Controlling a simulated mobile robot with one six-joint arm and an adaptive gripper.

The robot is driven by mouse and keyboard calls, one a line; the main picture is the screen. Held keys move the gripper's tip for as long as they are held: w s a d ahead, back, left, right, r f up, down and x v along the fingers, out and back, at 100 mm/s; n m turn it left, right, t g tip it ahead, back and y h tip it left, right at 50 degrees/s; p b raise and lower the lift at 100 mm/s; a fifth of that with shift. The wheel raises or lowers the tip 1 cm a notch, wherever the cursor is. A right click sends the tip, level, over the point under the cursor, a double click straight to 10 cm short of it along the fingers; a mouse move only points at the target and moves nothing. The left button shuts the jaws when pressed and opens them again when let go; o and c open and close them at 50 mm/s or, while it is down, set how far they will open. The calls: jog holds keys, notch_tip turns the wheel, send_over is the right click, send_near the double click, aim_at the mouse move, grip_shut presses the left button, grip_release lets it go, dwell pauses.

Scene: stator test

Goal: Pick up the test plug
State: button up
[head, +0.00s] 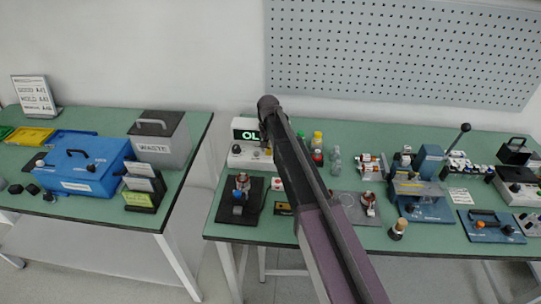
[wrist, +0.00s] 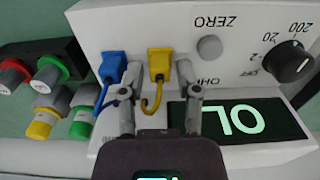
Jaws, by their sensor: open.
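In the wrist view, a yellow plug (wrist: 159,64) with a yellow cable sits on the white meter face. A blue plug (wrist: 113,66) with a blue cable sits to its left. I cannot tell from a label which is the test plug. My gripper (wrist: 158,74) is open, with one finger on each side of the yellow plug; the left finger lies between the two plugs. Whether the fingers touch the yellow plug is unclear. The meter (head: 240,158) also shows in the head view, where my arm partly covers it and I cannot make out the plugs or gripper.
The meter has a lit "OL" display (wrist: 240,119), a ZERO button (wrist: 209,47) and a black knob (wrist: 289,62). Several colour-capped items (wrist: 50,70) stand close to its left. In the head view, a black stand (head: 229,214) is in front of the meter and a blue press (head: 424,207) is to the right.

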jog(key=shift+f, duration=0.15)
dwell(0.5)
grip_shut()
